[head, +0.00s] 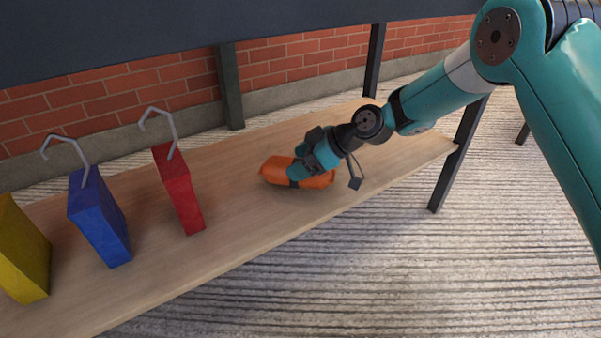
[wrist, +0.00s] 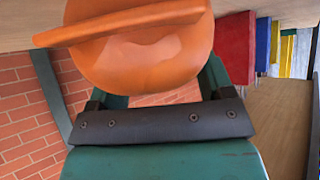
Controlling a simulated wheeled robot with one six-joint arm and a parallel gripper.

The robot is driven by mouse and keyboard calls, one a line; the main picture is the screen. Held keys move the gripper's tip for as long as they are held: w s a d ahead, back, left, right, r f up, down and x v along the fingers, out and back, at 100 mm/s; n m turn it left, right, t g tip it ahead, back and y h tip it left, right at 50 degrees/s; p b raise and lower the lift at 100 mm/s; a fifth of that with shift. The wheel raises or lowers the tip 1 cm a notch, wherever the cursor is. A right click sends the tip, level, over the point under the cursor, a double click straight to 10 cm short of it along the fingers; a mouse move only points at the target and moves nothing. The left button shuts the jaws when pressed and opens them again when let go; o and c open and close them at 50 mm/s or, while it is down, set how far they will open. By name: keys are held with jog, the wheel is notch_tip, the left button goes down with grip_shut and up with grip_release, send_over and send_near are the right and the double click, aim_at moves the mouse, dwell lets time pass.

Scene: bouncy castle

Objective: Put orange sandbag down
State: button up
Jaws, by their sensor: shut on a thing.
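The orange sandbag (head: 285,174) lies at or just above the wooden shelf (head: 245,207), right of the middle of the board in the head view. I cannot tell for sure whether its underside touches the wood. My gripper (head: 300,172) reaches in from the right and is shut on the sandbag, hiding part of it. In the wrist view the orange sandbag (wrist: 145,55) fills the space between the fingers of my gripper (wrist: 150,90), with a raised orange strip across it.
A red block (head: 180,192), a blue block (head: 98,218) and a yellow block (head: 22,252) stand left on the shelf; hooks rise from the red and blue ones. A dark upper board (head: 200,35) hangs over the back. Bare wood lies between the sandbag and the red block.

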jog(key=shift+f, duration=0.8)
jog(key=shift+r, duration=0.1)
jog(key=o, duration=1.7)
jog(key=shift+f, duration=0.2)
